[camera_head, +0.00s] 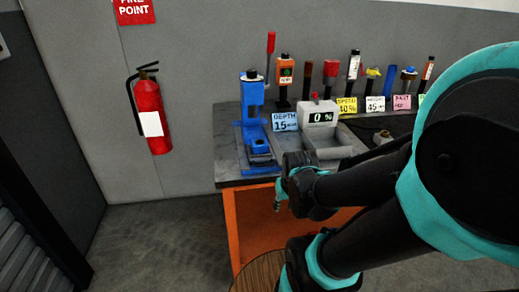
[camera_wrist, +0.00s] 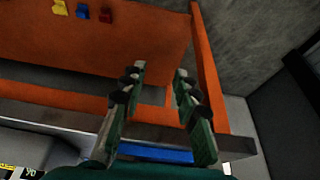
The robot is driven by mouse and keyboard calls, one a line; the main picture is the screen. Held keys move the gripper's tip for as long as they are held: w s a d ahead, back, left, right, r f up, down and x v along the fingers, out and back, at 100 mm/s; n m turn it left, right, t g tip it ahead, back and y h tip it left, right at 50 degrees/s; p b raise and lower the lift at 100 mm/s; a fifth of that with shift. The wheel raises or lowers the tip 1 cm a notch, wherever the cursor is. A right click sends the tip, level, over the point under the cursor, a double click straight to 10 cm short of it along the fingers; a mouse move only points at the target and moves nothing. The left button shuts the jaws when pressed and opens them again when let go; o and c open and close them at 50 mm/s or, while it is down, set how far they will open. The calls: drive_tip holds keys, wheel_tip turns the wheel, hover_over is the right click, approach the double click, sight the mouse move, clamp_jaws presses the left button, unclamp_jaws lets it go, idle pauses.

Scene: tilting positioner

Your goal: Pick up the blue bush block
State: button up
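A small blue block (camera_wrist: 82,11) shows at the top left of the wrist view, between a yellow block (camera_wrist: 60,7) and a red block (camera_wrist: 105,14). All three lie on or against an orange panel (camera_wrist: 120,45) of the bench. I cannot make out these blocks in the head view. My gripper (camera_wrist: 160,70) is open, with nothing between its fingers, and is well apart from the blue block. In the head view my gripper (camera_head: 277,206) is beside the bench's front edge, partly hidden by my arm.
The dark-topped bench (camera_head: 228,160) has an orange frame. On it stand a blue press (camera_head: 252,100), a grey device reading 0 % (camera_head: 319,114), a blue DEPTH 15 sign (camera_head: 285,122) and several upright tools. A red extinguisher (camera_head: 149,105) hangs on the wall. A round wooden top (camera_head: 262,270) is below.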

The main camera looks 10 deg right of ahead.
idle(0.3)
drive_tip(key=shift+o, duration=1.2)
drive_tip(key=o, duration=0.9)
drive_tip(key=w+r, duration=0.4)
drive_tip(key=w+a+r+g, duration=0.1)
drive_tip(key=w+r, duration=0.4)
drive_tip(key=w+r+g, duration=0.1)
drive_tip(key=w+r, duration=0.3)
drive_tip(key=w, duration=0.1)
drive_tip(key=shift+w+a+r+n, duration=0.15)
drive_tip(key=shift+a+r+n, duration=0.15)
drive_tip(key=shift+r+n, duration=0.1)
drive_tip(key=n+g, duration=0.1)
drive_tip(key=g, duration=0.1)
approach(260, 142)
drive_tip(key=f, duration=0.8)
drive_tip(key=shift+w+f, duration=0.3)
